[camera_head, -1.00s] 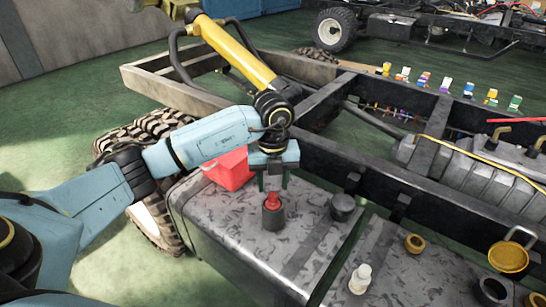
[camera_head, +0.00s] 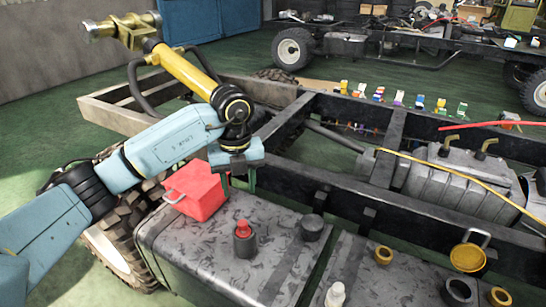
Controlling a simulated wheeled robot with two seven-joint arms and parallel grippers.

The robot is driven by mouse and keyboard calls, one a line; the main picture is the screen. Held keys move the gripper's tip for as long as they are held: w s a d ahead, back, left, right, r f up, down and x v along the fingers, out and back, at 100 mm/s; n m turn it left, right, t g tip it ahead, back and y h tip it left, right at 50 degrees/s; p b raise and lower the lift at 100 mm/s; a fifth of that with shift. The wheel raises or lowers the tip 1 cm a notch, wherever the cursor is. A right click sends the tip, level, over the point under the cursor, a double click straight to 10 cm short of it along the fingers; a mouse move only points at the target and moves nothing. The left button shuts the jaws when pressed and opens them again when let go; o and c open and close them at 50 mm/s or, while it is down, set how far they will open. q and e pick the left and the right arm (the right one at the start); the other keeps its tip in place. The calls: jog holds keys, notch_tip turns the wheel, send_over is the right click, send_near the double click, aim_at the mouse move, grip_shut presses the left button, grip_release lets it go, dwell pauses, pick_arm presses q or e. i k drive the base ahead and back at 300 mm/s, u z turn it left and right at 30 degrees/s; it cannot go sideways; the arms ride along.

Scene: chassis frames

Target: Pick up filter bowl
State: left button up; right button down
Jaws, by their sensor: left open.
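I cannot tell for sure which item is the filter bowl. A dark cylinder (camera_head: 245,246) with a red top (camera_head: 243,228) stands upright on the grey mottled tank (camera_head: 200,242). A round yellow dish (camera_head: 467,258) with a wire handle lies farther right on the tank tops. My left gripper (camera_head: 238,184) points down, open and empty, above and slightly behind the red top, apart from it. My right gripper is not in view.
A red box (camera_head: 194,190) with a handle sits left of my gripper. A black cap (camera_head: 312,228), a yellow ring (camera_head: 383,255) and a white bottle (camera_head: 336,294) stand to the right. The chassis rail (camera_head: 340,195) runs behind.

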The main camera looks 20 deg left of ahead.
aim_at(246, 248)
jog(key=k, duration=1)
